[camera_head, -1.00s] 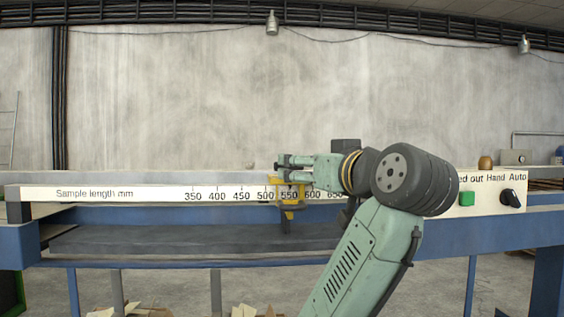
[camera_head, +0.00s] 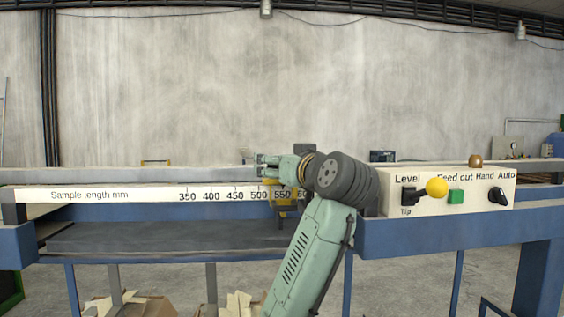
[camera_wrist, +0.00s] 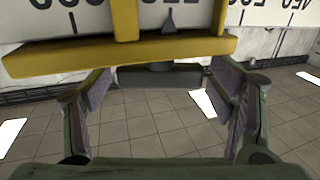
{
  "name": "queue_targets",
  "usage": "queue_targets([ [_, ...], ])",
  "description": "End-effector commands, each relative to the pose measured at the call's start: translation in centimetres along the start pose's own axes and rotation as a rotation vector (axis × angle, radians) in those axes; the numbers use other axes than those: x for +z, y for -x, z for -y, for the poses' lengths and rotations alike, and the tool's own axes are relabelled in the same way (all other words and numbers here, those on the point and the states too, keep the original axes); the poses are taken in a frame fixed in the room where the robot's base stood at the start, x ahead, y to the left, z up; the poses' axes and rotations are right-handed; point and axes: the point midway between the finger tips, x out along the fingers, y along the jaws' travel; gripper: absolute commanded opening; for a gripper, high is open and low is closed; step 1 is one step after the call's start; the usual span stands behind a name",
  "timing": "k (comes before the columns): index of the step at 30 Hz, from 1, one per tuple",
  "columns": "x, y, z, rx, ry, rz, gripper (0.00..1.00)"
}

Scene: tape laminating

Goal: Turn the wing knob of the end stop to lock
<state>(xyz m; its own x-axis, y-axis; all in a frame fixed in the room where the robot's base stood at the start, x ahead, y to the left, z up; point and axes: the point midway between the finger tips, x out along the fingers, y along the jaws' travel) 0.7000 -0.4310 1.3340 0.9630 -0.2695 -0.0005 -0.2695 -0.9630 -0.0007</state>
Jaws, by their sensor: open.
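The yellow end stop (camera_head: 283,190) sits on the sample-length rail near the 550 mark, partly hidden behind my gripper and arm. In the wrist view its yellow frame (camera_wrist: 190,47) crosses the top, with a small dark pointer over the scale. A dark flat bar on a short round stem, which looks like the wing knob (camera_wrist: 160,76), shows below the yellow bar. My gripper (camera_wrist: 163,92) is open, with one finger on each side of the dark bar and gaps visible at both ends. In the head view my gripper (camera_head: 259,165) points left, just above the rail.
The white scale strip (camera_head: 92,195) runs along the blue machine frame. The control panel at the right carries a yellow-balled lever (camera_head: 436,187), a green button (camera_head: 456,196) and a black selector (camera_head: 497,196). Cardboard boxes (camera_head: 150,306) lie on the floor below.

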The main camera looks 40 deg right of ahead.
Motion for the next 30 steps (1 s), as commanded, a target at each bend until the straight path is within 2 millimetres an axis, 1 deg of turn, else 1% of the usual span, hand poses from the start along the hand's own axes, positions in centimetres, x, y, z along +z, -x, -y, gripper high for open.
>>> queue_targets([
  [1, 0.00, 0.02, 0.00, 0.000, 0.000, 0.000, 0.75],
  [2, 0.00, 0.02, 0.00, 0.000, 0.000, 0.000, 0.73],
  [22, -0.02, 0.05, 0.00, 0.000, 0.000, 0.000, 0.28],
  [26, 0.12, 0.02, 0.05, 0.024, 0.003, 0.001, 0.28],
  [30, 0.20, 0.02, 0.12, 0.142, 0.006, 0.001, 0.28],
])
